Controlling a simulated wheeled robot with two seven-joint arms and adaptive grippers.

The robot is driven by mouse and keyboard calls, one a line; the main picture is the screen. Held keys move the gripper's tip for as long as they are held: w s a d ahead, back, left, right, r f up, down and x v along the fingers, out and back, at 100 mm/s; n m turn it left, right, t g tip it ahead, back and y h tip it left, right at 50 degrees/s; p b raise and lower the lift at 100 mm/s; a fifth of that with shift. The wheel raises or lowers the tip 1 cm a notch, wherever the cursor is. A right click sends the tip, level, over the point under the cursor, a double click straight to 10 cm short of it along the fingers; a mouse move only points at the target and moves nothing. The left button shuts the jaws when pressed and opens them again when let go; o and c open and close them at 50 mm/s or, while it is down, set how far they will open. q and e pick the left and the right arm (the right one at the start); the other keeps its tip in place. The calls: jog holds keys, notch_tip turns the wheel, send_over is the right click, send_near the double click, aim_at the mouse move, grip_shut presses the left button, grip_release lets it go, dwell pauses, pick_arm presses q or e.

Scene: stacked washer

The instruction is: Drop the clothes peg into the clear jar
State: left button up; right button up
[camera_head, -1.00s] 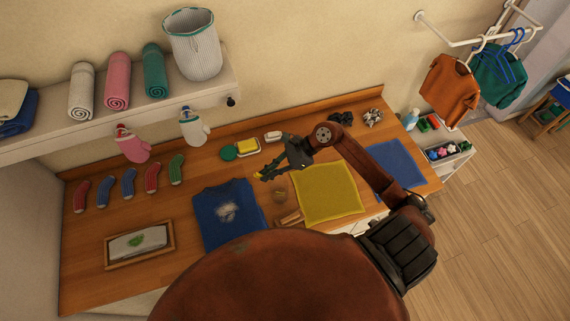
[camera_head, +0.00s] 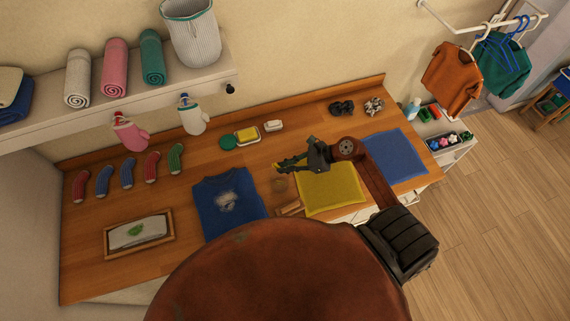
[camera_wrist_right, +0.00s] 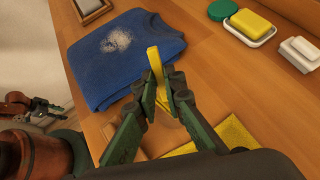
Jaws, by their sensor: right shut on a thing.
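My right gripper (camera_head: 283,165) is shut on a yellow clothes peg (camera_wrist_right: 154,62), which sticks out past the fingertips in the right wrist view. In the head view only a little yellow of the peg shows at the tips. The clear jar (camera_head: 280,185) stands on the wooden counter between the blue shirt and the yellow cloth, just below the gripper tips in the picture. The peg is apart from the jar, above it or a little behind; the exact offset is hard to tell. In the wrist view my gripper hides most of the jar. My left gripper (camera_wrist_right: 42,110) shows at that view's left edge, its jaws unclear.
The blue shirt (camera_head: 228,199) lies left of the jar, the yellow cloth (camera_head: 328,192) right of it. A small wooden item (camera_head: 290,208) lies in front. A yellow sponge on a dish (camera_head: 246,134) and a green disc (camera_head: 228,142) are behind. Socks and a framed tray (camera_head: 139,235) lie left.

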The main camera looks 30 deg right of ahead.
jog(key=shift+f, duration=0.5)
jog(key=o, duration=0.8)
jog(key=v, duration=1.2)
